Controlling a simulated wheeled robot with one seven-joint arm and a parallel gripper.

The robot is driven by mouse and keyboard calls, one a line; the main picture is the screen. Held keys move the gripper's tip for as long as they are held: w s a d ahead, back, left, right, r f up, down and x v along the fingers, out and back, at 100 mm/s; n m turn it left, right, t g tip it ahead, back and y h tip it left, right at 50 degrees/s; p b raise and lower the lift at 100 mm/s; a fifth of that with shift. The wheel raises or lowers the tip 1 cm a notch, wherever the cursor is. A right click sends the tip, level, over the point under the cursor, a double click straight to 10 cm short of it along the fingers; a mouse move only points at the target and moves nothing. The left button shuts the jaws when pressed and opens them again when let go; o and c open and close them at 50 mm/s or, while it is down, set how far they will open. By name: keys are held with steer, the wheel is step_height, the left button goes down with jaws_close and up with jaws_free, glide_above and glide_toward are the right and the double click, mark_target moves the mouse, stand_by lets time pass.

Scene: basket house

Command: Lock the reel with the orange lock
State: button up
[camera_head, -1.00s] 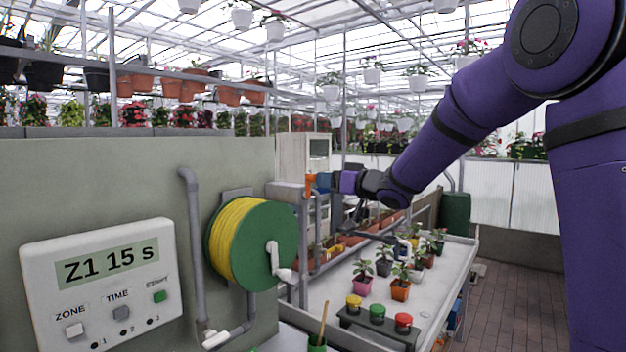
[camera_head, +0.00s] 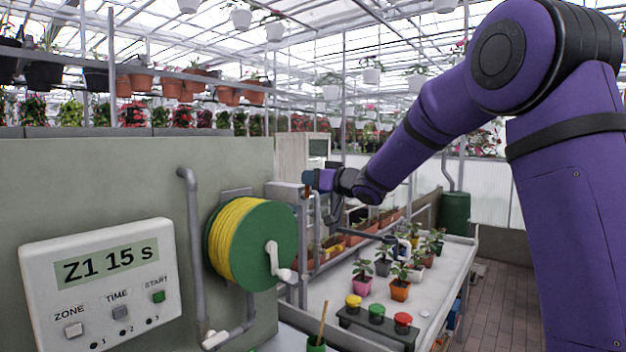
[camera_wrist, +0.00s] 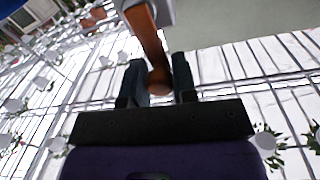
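The reel (camera_head: 275,230) has a green disc, yellow hose and a white crank, and is mounted on the grey-green wall. The orange lock (camera_head: 306,189) is a small lever at the grey box right of the reel's top, mostly hidden by my gripper in the head view. In the wrist view the orange lock (camera_wrist: 150,45) runs down from a grey part, and its rounded end lies between my fingers. My gripper (camera_wrist: 161,82) has a dark finger on each side of that end, with hardly any gap showing. In the head view my gripper (camera_head: 311,180) is at the lock.
A control panel (camera_head: 100,285) reading "Z1 15 s" is on the wall at left. A grey pipe (camera_head: 194,250) runs beside the reel. A bench (camera_head: 345,290) with potted plants and coloured-lid jars lies below my arm. Grey posts stand below the lock.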

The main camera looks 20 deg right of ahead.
mark_target(301, 194)
stand_by(0.3)
steer(key=s+a+f+n, duration=0.1)
steer(key=n, duration=0.3)
steer(key=a+f+n, duration=0.1)
steer(key=n, duration=0.4)
steer(key=s+a+f+n+y, duration=0.1)
steer(key=n, duration=0.4)
steer(key=shift+s+a+f, duration=0.25)
steer(key=shift+s+a, duration=0.1)
steer(key=shift+a, duration=0.05)
steer(key=shift+s+a+f+n, duration=0.1)
steer(key=shift+f+n, duration=0.35)
steer(key=shift+n, duration=0.7)
steer(key=shift+f+n, duration=0.4)
steer(key=shift+n, duration=0.75)
steer(key=o, duration=0.9)
